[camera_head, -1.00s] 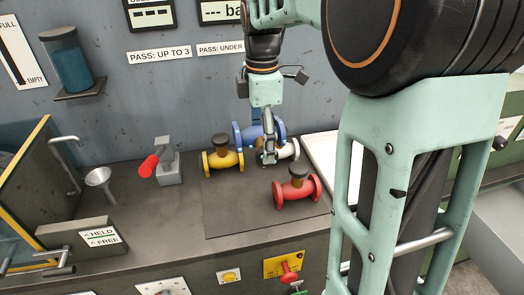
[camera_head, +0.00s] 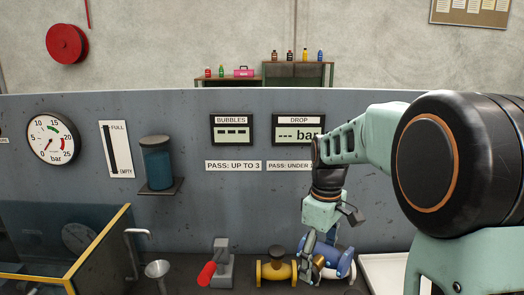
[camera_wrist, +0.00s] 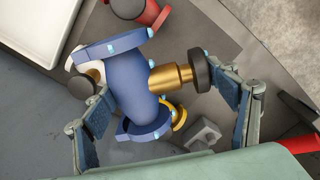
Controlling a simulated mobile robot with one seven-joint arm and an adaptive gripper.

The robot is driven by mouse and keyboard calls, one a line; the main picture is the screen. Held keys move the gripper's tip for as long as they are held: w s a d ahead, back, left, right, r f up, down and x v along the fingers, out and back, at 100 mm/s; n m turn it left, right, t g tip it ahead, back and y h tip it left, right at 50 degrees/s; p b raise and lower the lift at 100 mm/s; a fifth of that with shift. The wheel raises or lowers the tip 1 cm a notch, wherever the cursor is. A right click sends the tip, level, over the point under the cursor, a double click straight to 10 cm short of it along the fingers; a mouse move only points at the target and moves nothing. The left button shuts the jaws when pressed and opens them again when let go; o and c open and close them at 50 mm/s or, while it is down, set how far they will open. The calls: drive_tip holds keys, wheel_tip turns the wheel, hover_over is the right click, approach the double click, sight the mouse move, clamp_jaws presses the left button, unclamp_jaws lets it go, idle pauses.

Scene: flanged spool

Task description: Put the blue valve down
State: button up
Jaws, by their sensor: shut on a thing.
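The blue valve (camera_head: 338,258) is a flanged spool with a brass stem and a black knob. In the wrist view the blue valve (camera_wrist: 147,88) lies between my fingers, tilted, its stem pointing right. My gripper (camera_head: 314,264) is shut on it. The blue valve appears held above the other valves; its clearance from the bench cannot be told. A yellow valve (camera_head: 276,268) stands just left of it in the head view and is partly hidden behind it in the wrist view. A red valve (camera_wrist: 150,12) shows at the wrist view's top.
A grey stand with a red handle (camera_head: 207,273) and a funnel (camera_head: 158,268) stand to the left. A white tray (camera_head: 385,270) lies to the right. A yellow-edged glass panel (camera_head: 98,245) is at far left. The grey panel wall (camera_head: 250,205) rises behind the bench.

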drive_tip(key=m+p, duration=0.1)
drive_tip(key=m, duration=0.1)
drive_tip(key=m+p, duration=0.2)
drive_tip(key=m, duration=0.1)
drive_tip(key=shift+w+f+m, duration=0.1)
drive_tip(key=shift+w+m, duration=0.2)
drive_tip(key=shift+w, duration=0.1)
drive_tip(key=m+p, duration=0.2)
drive_tip(key=m, duration=0.1)
drive_tip(key=shift+w+f+m+p, duration=0.1)
drive_tip(key=shift+f+m+p, duration=0.2)
drive_tip(key=shift+f+p, duration=0.05)
drive_tip(key=shift+f+m, duration=0.15)
drive_tip(key=shift+m, duration=0.35)
